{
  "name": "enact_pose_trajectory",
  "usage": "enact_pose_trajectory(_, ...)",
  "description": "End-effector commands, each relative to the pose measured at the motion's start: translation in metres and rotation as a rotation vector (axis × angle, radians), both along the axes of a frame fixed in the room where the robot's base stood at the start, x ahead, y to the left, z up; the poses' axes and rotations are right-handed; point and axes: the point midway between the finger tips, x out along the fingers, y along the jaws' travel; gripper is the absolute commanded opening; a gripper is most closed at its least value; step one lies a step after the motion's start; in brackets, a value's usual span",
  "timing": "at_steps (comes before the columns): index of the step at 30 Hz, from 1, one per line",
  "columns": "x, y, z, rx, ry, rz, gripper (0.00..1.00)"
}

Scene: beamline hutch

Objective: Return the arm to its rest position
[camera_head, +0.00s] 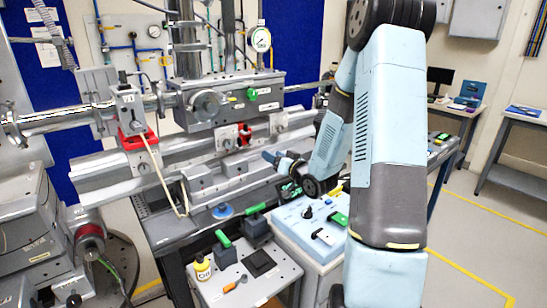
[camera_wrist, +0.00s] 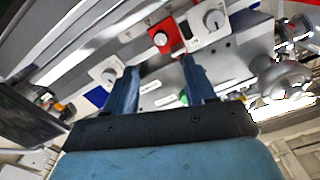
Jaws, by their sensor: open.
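My arm (camera_head: 385,130), light blue and grey, reaches down from the top right of the head view and bends back toward the bench. My gripper (camera_head: 270,158) is at its far end, in front of the beamline rail and above the back of the blue-topped box. In the wrist view my gripper (camera_wrist: 158,72) has its two blue fingers apart, with nothing between them. Beyond the fingers are the rail and a red block (camera_wrist: 160,38) with a round knob. The arm hides part of the bench behind it.
The beamline rail (camera_head: 120,172) and steel chamber (camera_head: 240,100) stand close behind my gripper. A blue-topped box (camera_head: 300,228) with switches lies below it. Open floor (camera_head: 480,235) lies to the right.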

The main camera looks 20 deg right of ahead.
Motion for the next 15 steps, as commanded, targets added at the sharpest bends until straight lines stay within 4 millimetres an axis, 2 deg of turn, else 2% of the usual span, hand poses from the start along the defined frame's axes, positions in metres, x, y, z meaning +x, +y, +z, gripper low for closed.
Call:
enact_pose_trajectory(8,0.000,0.001,0.003,-0.018,0.009,-0.002,0.55)
enact_pose_trajectory(15,-0.003,0.006,0.024,-0.176,0.116,-0.051,0.55)
